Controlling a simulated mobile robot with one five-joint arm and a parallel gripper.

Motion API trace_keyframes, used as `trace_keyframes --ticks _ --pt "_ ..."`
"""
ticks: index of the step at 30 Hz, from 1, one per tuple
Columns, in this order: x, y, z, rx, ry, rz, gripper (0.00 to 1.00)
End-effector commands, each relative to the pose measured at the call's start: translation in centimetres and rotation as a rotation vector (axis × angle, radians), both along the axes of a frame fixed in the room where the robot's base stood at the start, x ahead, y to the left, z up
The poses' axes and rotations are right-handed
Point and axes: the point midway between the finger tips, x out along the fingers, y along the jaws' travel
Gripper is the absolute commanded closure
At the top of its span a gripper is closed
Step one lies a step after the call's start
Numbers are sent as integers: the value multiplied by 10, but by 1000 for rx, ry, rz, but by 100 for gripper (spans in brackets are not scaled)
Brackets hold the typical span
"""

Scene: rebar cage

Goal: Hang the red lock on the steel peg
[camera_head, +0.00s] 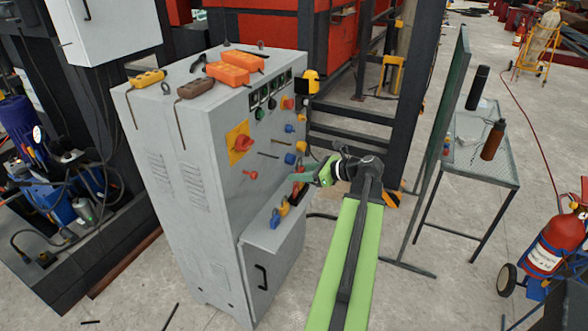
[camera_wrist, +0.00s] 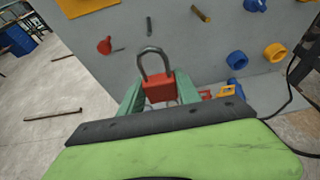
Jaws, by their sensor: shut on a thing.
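The red lock (camera_wrist: 158,88) is gripped between the green fingers of my gripper (camera_wrist: 160,97) in the wrist view. Its grey shackle stands up above the fingers, open loop toward the cabinet face. In the head view my gripper (camera_head: 302,177) is in front of the grey cabinet, and the held lock is hard to make out. The steel peg (camera_wrist: 149,25) is a short grey rod on the cabinet face, above the shackle in the wrist view and apart from it. The peg also shows in the head view (camera_head: 268,155), up and left of my gripper.
A brown peg (camera_wrist: 200,14) and a red knob (camera_wrist: 104,46) flank the steel peg. Blue (camera_wrist: 237,60) and yellow (camera_wrist: 275,52) round fittings sit to the right. A blue lock (camera_head: 275,218) and other coloured ones are by the cabinet's ledge (camera_head: 262,236). A mesh table (camera_head: 480,170) stands right.

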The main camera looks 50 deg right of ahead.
Motion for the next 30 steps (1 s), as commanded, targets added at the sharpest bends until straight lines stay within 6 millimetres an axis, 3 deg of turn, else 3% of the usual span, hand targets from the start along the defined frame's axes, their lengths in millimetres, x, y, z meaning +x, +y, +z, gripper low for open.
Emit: trace_keyframes --ticks 30 --pt "72 23 -6 0 0 12 100"
